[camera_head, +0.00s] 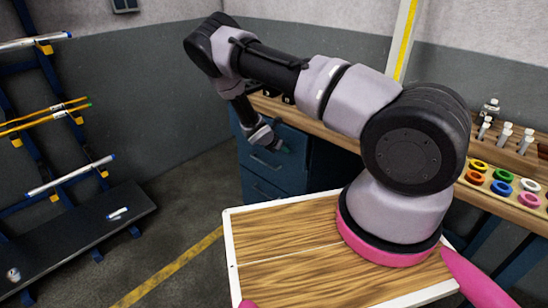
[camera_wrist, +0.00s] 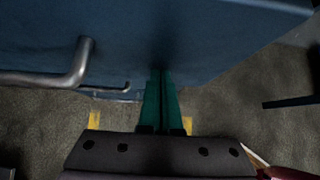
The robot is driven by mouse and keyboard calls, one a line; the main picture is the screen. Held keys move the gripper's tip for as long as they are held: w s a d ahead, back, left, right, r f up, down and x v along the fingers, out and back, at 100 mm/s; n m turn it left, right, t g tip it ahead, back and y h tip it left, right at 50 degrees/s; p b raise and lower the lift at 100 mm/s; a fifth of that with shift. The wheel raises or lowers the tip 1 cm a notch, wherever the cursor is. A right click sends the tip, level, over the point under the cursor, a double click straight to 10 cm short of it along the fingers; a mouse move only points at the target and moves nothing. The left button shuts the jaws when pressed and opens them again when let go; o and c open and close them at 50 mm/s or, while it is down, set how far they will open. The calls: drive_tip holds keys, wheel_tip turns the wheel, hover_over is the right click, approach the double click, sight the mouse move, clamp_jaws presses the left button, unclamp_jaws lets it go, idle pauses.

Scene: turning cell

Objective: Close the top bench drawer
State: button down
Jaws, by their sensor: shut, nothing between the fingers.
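The top bench drawer (camera_head: 292,137) is a dark blue front in the cabinet under the wooden bench. Its front (camera_wrist: 210,40) fills the top of the wrist view, with a grey metal bar handle (camera_wrist: 50,77) on the left. It seems to stand out past the lower drawer, but how far is unclear. My gripper (camera_head: 286,149) is in front of the drawer in the head view. In the wrist view its green fingers (camera_wrist: 161,75) are shut together, empty, with tips at the blue front, right of the handle. Whether they touch it is unclear.
A lower drawer (camera_head: 262,188) sits below, its handle (camera_wrist: 112,89) showing smaller. The bench top (camera_head: 330,133) runs above the cabinet, carrying coloured rings (camera_head: 502,187) at right. A blue rack (camera_head: 60,150) with rods stands left. Floor between rack and cabinet is clear.

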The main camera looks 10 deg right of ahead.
sight(289, 144)
drive_tip(key=w+d, duration=0.2)
drive_tip(key=d, duration=0.1)
drive_tip(key=shift+w+d, duration=0.1)
drive_tip(key=shift+d, duration=0.05)
drive_tip(key=shift+d+r, duration=0.15)
idle(0.3)
